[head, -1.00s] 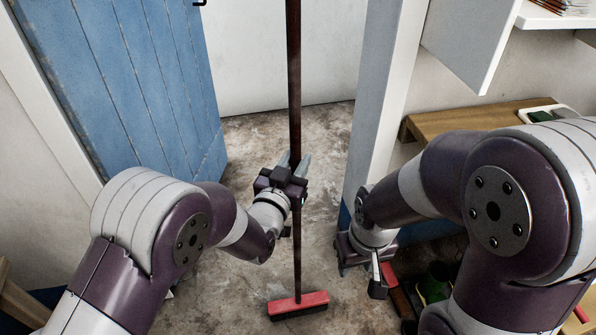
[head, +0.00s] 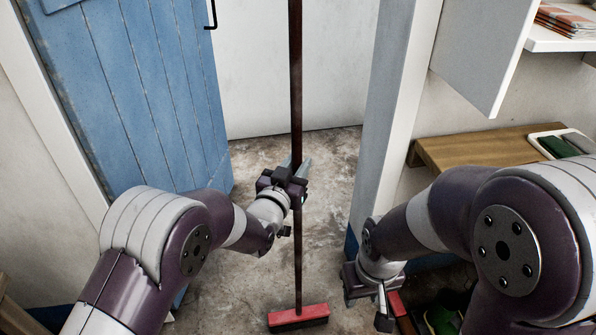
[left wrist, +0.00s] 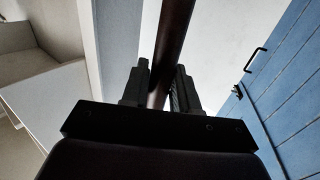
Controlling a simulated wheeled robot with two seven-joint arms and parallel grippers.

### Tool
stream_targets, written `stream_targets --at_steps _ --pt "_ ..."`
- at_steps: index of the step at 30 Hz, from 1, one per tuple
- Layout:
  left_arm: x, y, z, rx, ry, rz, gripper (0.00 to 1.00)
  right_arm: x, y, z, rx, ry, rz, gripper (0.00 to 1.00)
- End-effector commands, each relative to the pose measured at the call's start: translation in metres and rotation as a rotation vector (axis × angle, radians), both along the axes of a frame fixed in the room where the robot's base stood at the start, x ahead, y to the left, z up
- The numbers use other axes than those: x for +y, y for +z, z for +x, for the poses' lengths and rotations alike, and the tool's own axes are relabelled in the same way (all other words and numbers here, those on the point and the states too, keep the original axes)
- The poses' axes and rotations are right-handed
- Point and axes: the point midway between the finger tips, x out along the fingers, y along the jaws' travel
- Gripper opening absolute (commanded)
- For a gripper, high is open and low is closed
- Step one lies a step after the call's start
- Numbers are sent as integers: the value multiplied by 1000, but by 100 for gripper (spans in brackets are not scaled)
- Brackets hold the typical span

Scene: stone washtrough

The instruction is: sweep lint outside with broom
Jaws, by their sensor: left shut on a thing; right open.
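The broom has a long dark brown handle (head: 296,80) that stands close to upright in the middle of the head view. Its red head with dark bristles (head: 298,317) is low on the concrete floor. My left gripper (head: 298,172) is shut around the handle, well above the broom head; the handle also shows between its fingers in the left wrist view (left wrist: 172,40). My right gripper (head: 384,308) is open and empty, low to the right of the broom. I cannot make out any lint on the floor.
A blue plank door (head: 150,90) stands open at the left, with a white post (head: 385,110) right of the doorway. The concrete floor (head: 335,190) between them is clear. A wooden bench (head: 485,150) with a tray is at the right; green items (head: 440,318) lie low beside my right arm.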

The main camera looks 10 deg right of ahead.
Motion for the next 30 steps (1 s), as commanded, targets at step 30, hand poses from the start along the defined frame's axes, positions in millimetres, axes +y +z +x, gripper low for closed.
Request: stream_targets --at_steps 30 --pt "3 2 74 -6 1 -3 0 0 -18 0 0 0 0 43"
